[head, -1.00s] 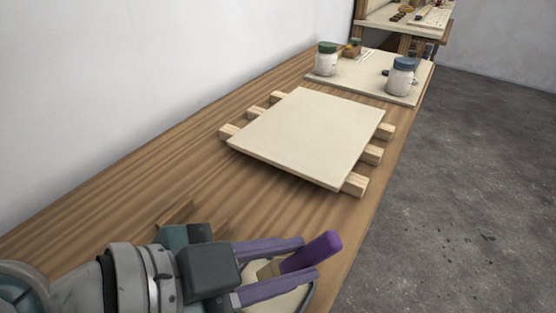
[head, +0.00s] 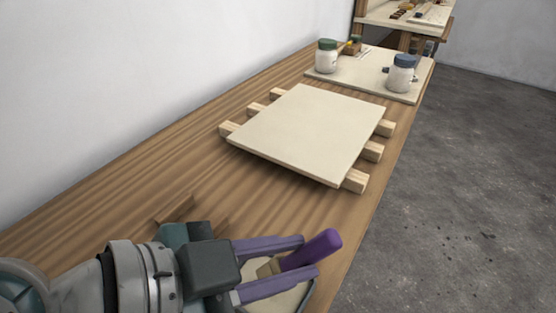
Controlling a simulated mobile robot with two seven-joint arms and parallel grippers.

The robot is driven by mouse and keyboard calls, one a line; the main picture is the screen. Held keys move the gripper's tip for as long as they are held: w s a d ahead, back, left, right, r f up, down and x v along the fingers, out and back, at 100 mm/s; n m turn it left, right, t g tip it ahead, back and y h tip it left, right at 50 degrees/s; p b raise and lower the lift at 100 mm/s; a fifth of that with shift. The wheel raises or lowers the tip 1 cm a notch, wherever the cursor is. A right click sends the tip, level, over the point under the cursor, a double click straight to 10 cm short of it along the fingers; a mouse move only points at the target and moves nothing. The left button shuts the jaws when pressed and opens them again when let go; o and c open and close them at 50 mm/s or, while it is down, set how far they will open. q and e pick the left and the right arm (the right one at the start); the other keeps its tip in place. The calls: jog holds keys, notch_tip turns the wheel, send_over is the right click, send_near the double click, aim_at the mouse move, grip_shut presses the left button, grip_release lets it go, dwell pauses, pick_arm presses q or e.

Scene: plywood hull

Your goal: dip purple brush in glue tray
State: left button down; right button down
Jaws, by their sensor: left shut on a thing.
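The purple brush (head: 321,246) is between the fingers of my left gripper (head: 308,257), near the bottom of the head view. Its purple handle sticks out past the fingertips to the upper right, and a tan part shows between the fingers. My left gripper is shut on it. The glue tray (head: 292,299) lies below the gripper with a pale inside and a dark rim. The gripper and brush hide much of it, and I cannot tell whether the bristles touch the glue. My right gripper is not in view.
A pale plywood panel (head: 308,132) rests on several wooden battens (head: 355,181) mid-bench. Behind it, a board (head: 360,78) holds a green-lidded jar (head: 326,58) and a blue-lidded jar (head: 401,75). A small wooden piece (head: 174,210) lies by my left wrist. Bare bench separates panel and gripper.

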pick_arm(q)
jog(key=shift+f+b, duration=0.5)
jog(key=shift+f, duration=0.05)
dwell(1.2)
jog(key=shift+r, duration=0.15)
notch_tip(320, 180, up, 7)
jog(key=p, duration=0.6)
dwell(0.6)
